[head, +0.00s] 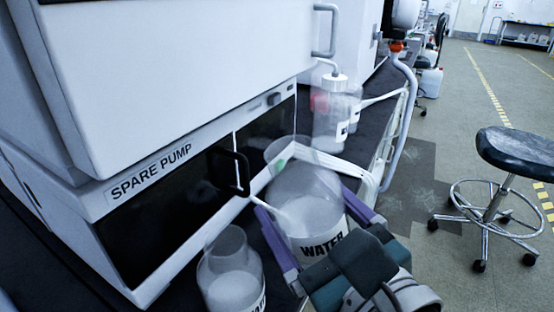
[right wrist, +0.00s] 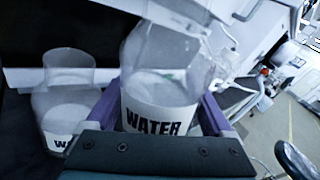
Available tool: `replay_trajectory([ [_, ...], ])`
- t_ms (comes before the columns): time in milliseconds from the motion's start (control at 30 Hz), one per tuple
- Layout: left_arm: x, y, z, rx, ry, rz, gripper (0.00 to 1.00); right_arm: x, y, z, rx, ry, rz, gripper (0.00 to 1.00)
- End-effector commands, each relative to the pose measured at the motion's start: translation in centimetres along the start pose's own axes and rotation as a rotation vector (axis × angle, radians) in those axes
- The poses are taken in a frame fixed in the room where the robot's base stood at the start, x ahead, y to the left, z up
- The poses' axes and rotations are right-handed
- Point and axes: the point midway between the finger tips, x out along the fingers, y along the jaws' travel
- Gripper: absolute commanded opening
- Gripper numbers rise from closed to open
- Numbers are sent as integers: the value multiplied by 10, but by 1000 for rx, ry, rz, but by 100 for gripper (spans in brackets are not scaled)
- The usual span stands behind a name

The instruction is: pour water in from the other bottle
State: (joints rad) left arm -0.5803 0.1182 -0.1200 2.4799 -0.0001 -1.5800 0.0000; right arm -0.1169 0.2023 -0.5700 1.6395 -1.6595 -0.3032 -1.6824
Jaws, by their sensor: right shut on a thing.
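A clear wide bottle labelled WATER (head: 312,210) is held between the purple fingers of my right gripper (head: 316,218), which is shut on it. It also fills the middle of the right wrist view (right wrist: 160,95). Its neck leans up and left in the head view; I cannot tell how far it is really tilted. A second clear bottle (head: 230,278) with an open neck stands to the left. Its partly hidden label shows in the right wrist view (right wrist: 70,100). Both bottles look whitish inside; the water levels are unclear. My left gripper is not in view.
The SPARE PUMP unit (head: 150,185) with a black handle (head: 232,170) stands close on the left. A white-capped bottle (head: 337,115) with tubing stands behind on the dark bench. A white rail (head: 400,130) runs along the bench edge. A black stool (head: 510,160) stands on the right.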

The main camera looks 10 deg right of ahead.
Motion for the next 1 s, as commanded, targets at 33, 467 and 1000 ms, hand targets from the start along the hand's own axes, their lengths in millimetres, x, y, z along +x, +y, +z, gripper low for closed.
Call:
replay_trajectory([
  [33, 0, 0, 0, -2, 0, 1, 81, 0, 0, 1, 1, -2, -1, 0],
  [467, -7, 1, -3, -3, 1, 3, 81, 0, 0, 4, -42, 6, -2, 0],
  [1000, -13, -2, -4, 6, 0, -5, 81, 0, 0, 6, -67, 11, -2, 0],
])
